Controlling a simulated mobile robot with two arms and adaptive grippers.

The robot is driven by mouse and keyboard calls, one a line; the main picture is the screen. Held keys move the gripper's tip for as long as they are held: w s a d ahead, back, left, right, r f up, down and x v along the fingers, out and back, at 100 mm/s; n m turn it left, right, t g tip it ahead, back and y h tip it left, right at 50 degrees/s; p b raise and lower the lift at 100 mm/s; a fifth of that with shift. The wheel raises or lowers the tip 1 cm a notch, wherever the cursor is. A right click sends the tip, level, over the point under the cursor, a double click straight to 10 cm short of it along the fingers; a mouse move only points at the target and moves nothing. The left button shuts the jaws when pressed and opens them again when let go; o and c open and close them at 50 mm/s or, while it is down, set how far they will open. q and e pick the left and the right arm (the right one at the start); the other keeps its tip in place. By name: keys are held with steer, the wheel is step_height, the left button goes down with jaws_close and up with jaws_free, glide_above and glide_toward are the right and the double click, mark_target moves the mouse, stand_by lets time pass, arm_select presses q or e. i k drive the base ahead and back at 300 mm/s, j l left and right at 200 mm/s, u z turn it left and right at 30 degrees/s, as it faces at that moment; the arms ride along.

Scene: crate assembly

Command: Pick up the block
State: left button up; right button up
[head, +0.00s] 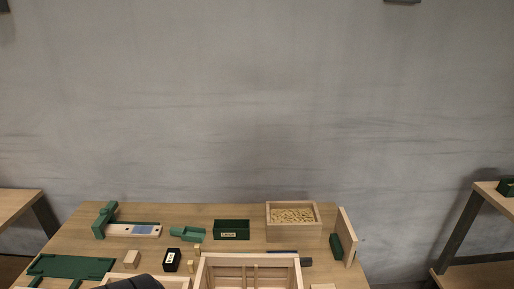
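A small pale wooden block (132,259) lies on the table at the left, in front of the wooden board. A black block-shaped item with a white label (172,260) stands to its right. A small narrow wooden piece (192,267) stands beside that. Another pale wooden piece (322,286) shows partly at the bottom edge. I cannot tell which one is the task's block. A dark rounded part, seemingly of my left arm, shows at the bottom edge left of centre; its fingertips are not visible. My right gripper is not in view.
A wooden crate (248,257) stands at the front centre of the table (200,216). Behind it are a green box (231,221), a green scoop (187,234) and a wooden box of pale pieces (293,228). A green panel (72,266) lies at left, an upright board (346,236) at right.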

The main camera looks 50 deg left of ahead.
mark_target(131, 261)
steer(key=u, duration=0.45)
steer(key=j+u, duration=0.1)
steer(key=u, duration=1.25)
steer(key=i+u, duration=0.1)
steer(key=u, duration=0.85)
steer(key=i+j, duration=0.05)
